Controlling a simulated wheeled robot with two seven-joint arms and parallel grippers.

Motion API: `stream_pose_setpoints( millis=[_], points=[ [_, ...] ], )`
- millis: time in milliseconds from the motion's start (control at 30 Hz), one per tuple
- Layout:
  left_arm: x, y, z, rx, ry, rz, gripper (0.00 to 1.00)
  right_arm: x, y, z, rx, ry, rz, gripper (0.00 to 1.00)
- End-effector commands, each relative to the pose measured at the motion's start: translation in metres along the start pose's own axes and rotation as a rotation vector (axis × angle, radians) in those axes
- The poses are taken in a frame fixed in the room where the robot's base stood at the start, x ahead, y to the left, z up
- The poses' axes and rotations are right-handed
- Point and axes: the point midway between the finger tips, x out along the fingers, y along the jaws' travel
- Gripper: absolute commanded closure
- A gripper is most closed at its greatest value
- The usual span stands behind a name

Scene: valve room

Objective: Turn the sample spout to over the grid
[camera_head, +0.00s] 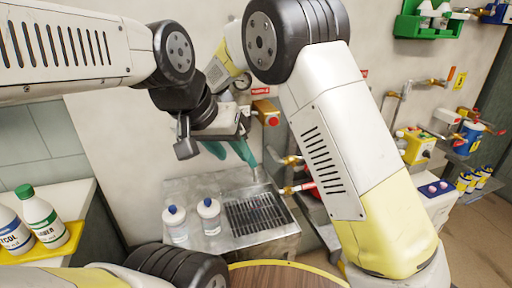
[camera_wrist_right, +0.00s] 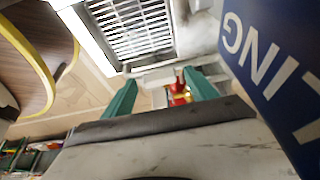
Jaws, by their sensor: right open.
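The grid (camera_head: 262,214) is a dark slatted drain in a steel tray; in the right wrist view it (camera_wrist_right: 130,27) lies near the top. My right gripper (camera_head: 232,150) is open, its teal fingers spread, above the tray and to the upper left of the grid. In its wrist view, the fingers (camera_wrist_right: 160,95) stand apart. A red and brass part (camera_wrist_right: 179,92) shows between them, beyond the tips. In the head view, brass fittings (camera_head: 291,160) and a red-handled valve (camera_head: 305,186) are right of the fingers. I cannot clearly make out the spout.
Two white bottles (camera_head: 209,216) with blue-grey caps stand on the tray left of the grid. A wooden round top (camera_head: 285,277) with yellow rim is in front. A blue lettered sign (camera_wrist_right: 270,60) is close at the right wrist camera. Larger bottles (camera_head: 40,218) stand at left.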

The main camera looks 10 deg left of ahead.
Motion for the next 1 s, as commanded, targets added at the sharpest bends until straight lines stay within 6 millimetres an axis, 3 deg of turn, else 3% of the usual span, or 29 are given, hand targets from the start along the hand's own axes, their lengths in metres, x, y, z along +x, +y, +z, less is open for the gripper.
stream_pose_setpoints(
  millis=[167,433,600,1000],
  points=[
    [0.0,0.0,0.0,0.0,0.0,0.0,0.64,-0.009,-0.001,0.0,-0.001,0.0,-0.002,0.33],
    [0.0,0.0,0.0,0.0,0.0,0.0,0.64,-0.055,-0.001,0.001,0.0,-0.001,-0.003,0.33],
    [0.0,0.0,0.0,0.0,0.0,0.0,0.64,-0.074,-0.001,0.0,0.001,-0.001,-0.002,0.33],
    [0.0,0.0,0.0,0.0,0.0,0.0,0.64,-0.078,0.0,-0.001,-0.001,-0.002,0.0,0.33]
  ],
)
